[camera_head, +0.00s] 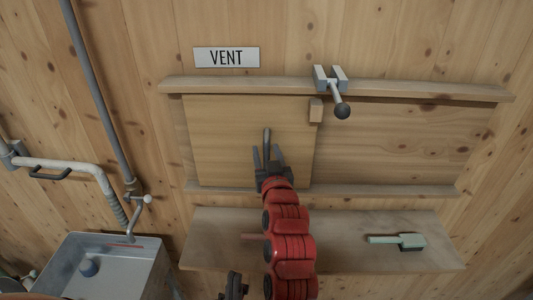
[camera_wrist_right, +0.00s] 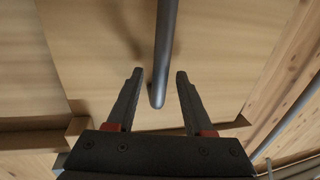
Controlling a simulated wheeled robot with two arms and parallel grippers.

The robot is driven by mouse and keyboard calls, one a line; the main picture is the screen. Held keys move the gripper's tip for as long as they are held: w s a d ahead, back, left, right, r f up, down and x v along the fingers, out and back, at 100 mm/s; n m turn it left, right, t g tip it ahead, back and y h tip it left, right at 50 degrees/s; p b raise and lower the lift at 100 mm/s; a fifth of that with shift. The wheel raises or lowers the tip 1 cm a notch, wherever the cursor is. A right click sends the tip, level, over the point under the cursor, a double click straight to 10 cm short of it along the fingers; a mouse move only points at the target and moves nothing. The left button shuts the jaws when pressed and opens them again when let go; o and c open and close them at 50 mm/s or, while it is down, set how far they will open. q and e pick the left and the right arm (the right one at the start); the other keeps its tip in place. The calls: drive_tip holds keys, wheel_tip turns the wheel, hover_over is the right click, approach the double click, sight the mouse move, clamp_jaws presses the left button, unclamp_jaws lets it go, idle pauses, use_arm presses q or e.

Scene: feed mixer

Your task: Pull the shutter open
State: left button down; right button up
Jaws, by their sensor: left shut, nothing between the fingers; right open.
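The shutter (camera_head: 225,130) is a pale wooden panel between two rails under the VENT sign. It stands at the left part of the rails. Its grey bar handle (camera_head: 267,136) sticks out near its middle and also shows in the right wrist view (camera_wrist_right: 165,50). My right gripper (camera_head: 268,155) is open at the handle; in the wrist view its fingers lie on either side of the handle's end, with gaps on both sides. My left gripper (camera_head: 233,287) is shut and empty at the bottom of the head view, away from the shutter.
A metal latch with a dark ball-ended lever (camera_head: 341,108) sits on the upper rail (camera_head: 420,90). A small wooden block (camera_head: 316,110) is at the shutter's upper right. Below, a shelf (camera_head: 345,255) holds a pale green brush (camera_head: 408,241). A metal bin (camera_head: 110,265) and pipes stand left.

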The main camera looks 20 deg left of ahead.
drive_tip(key=shift+w+a, duration=0.1)
drive_tip(key=shift+w, duration=0.15)
clamp_jaws()
idle(1.4)
